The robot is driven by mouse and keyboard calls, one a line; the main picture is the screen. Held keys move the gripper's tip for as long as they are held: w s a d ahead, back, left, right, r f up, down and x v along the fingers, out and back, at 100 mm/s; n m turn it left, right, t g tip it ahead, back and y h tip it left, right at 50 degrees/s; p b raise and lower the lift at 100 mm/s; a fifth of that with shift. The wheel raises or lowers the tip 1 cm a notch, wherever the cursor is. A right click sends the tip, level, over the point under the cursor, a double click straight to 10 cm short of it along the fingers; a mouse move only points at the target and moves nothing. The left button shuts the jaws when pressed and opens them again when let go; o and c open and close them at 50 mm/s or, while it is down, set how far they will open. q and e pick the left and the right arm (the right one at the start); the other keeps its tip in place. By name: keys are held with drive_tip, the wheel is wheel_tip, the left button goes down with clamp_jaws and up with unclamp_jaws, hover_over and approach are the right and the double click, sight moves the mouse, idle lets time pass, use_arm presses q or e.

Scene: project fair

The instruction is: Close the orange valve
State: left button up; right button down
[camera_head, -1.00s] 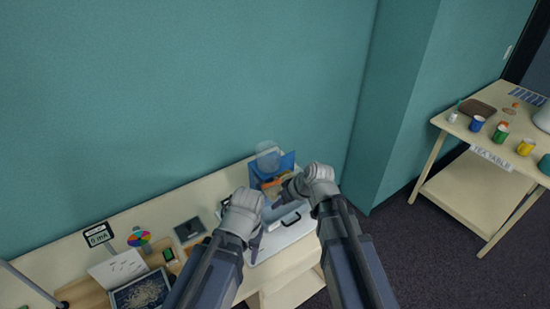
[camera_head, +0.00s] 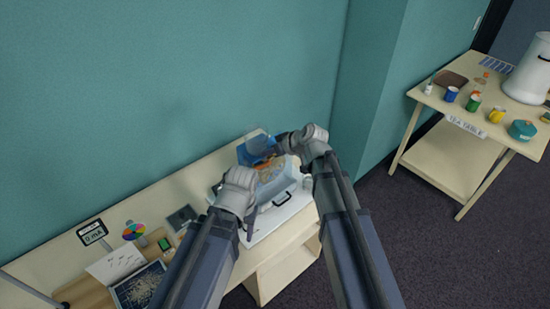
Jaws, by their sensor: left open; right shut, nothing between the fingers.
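A small apparatus stands on the bench, with a blue box (camera_head: 252,154) under a clear top and a light-blue tray (camera_head: 279,186) in front of it. A small orange-tan patch (camera_head: 270,174) shows inside; I cannot tell the orange valve's shape or how far it is turned. My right gripper (camera_head: 283,145) is shut and empty at the back right of the apparatus, close to the blue box. My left gripper (camera_head: 250,226) is open and empty at the front left, over the white base. Whether either touches the apparatus is unclear.
The white base (camera_head: 286,214) has a black handle near its front. A meter (camera_head: 92,232), a colour wheel (camera_head: 134,230) and a dark panel (camera_head: 138,289) lie to the left. A tea table (camera_head: 443,165) with several cups stands apart at the right.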

drive_tip(key=b, duration=0.3)
hover_over(257, 169)
drive_tip(key=d, duration=0.2)
wheel_tip(257, 169, down, 4)
drive_tip(key=shift+s+a+f+b, duration=0.1)
drive_tip(key=shift+s+f+b, duration=0.05)
drive_tip(key=shift+f+b, duration=0.45)
drive_tip(key=shift+s+f+b, duration=0.1)
drive_tip(key=shift+f+b, duration=0.45)
drive_tip(key=shift+f, duration=0.05)
drive_tip(key=shift+s+a+f+h+b, duration=0.15)
drive_tip(key=shift+f+b, duration=0.25)
drive_tip(key=shift+f, duration=0.1)
drive_tip(key=shift+s+a+f+h+b, duration=0.15)
drive_tip(key=shift+f+b, duration=0.25)
drive_tip(key=shift+f, duration=0.05)
drive_tip(key=shift+s, duration=0.15)
drive_tip(key=shift+s+r, duration=0.1)
drive_tip(key=shift+w+r, duration=0.1)
drive_tip(key=shift+w, duration=0.1)
